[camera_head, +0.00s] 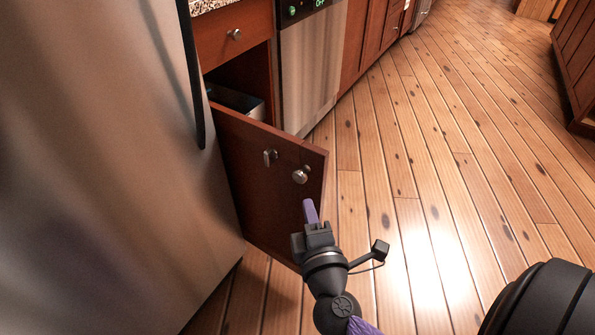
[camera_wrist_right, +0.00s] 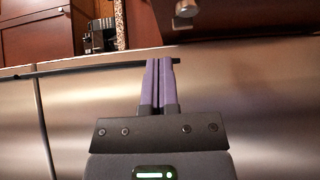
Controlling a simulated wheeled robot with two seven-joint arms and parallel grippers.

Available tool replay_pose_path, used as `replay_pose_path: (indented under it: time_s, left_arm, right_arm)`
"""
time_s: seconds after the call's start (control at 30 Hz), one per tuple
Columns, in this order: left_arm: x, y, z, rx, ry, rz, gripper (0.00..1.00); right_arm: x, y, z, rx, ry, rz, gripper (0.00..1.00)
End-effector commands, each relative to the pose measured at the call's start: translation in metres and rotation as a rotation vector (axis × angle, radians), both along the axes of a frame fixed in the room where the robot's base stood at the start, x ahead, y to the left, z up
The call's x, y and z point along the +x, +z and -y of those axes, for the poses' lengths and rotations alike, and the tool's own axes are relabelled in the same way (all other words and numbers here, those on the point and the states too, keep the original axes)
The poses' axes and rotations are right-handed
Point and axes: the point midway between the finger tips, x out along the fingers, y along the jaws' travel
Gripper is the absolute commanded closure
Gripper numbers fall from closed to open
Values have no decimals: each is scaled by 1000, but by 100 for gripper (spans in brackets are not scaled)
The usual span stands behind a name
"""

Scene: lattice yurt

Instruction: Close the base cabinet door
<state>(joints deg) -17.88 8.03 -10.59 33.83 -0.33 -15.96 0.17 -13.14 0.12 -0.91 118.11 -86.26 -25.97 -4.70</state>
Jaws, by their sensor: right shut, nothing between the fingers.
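The base cabinet door (camera_head: 262,205) is red-brown wood and stands ajar, swung out beside the steel fridge. Two metal knob-like fittings (camera_head: 299,176) show near its free edge. Behind the door's top edge, the dark cabinet opening (camera_head: 238,75) shows, with a grey bin (camera_head: 236,101) inside. My right gripper (camera_head: 310,211) is shut and empty, its purple fingers in front of the door, just below the knob in the picture. Whether they touch the door I cannot tell. The shut fingers (camera_wrist_right: 160,65) also show in the right wrist view. My left gripper is not in view.
The steel fridge (camera_head: 110,170) with a dark handle fills the left. A drawer (camera_head: 233,33) lies above the opening, and a steel dishwasher (camera_head: 311,70) stands to its right. The wooden floor (camera_head: 455,170) is clear on the right, up to another cabinet (camera_head: 578,60).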

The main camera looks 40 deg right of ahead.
Motion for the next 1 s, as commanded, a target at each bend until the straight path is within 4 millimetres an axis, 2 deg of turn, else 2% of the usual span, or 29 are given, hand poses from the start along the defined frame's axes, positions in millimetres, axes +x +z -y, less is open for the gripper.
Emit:
replay_pose_path:
  time_s: [0.2,0.37,0.5,0.6,1.0]
  left_arm:
    - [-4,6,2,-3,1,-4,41]
    - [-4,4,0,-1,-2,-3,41]
    - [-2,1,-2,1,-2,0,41]
    - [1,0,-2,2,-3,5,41]
    - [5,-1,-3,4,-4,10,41]
  right_arm:
    - [45,2,21,1,1,4,100]
    - [73,0,37,0,0,0,100]
    - [79,-1,58,0,0,-1,100]
    - [82,-1,66,1,1,-2,100]
    - [83,0,70,3,2,-2,100]
